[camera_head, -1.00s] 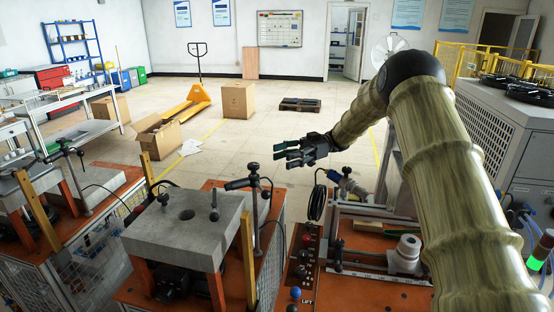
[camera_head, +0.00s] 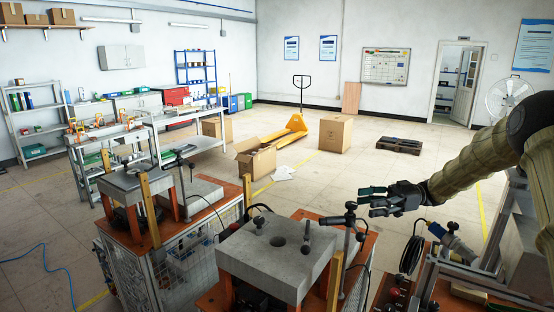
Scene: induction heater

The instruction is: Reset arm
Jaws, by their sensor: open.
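My gripper (camera_head: 372,201) is at the right of the head view, at the end of my arm, which comes in from the right edge. Its dark fingers point left and stand apart with nothing between them. It appears in the air close to a dark clamp post (camera_head: 348,228) beside a grey block table (camera_head: 275,262) with a round hole in its top. I cannot tell the exact gap between the fingers and the post.
A second block stand (camera_head: 135,184) is at the left. An orange-topped bench with a black coiled cable (camera_head: 411,255) is below my arm. An open carton (camera_head: 256,160), a closed carton (camera_head: 335,134), a yellow pallet jack (camera_head: 296,125) and a pallet (camera_head: 399,145) stand on the floor beyond.

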